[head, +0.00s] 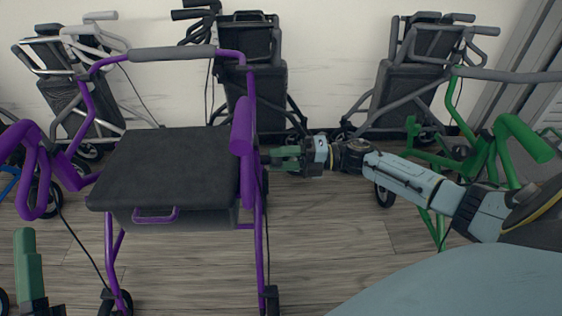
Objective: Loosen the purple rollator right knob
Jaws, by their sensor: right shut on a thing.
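The purple rollator (250,95) stands left of centre, with a black seat (165,160), a grey backrest bar and purple handles. My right gripper (273,160) reaches in from the right, level with the seat. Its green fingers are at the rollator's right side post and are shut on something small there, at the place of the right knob. The knob itself is hidden by the fingers and I cannot make it out. My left gripper (29,265) shows only in part at the lower left corner, apart from the rollator; its opening cannot be told.
A green rollator (470,140) stands at the right, behind my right arm. Dark folded rollators (255,85) and (415,85) and a white-handled one (75,45) line the wall. Wooden floor (330,235) is clear right of the purple rollator.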

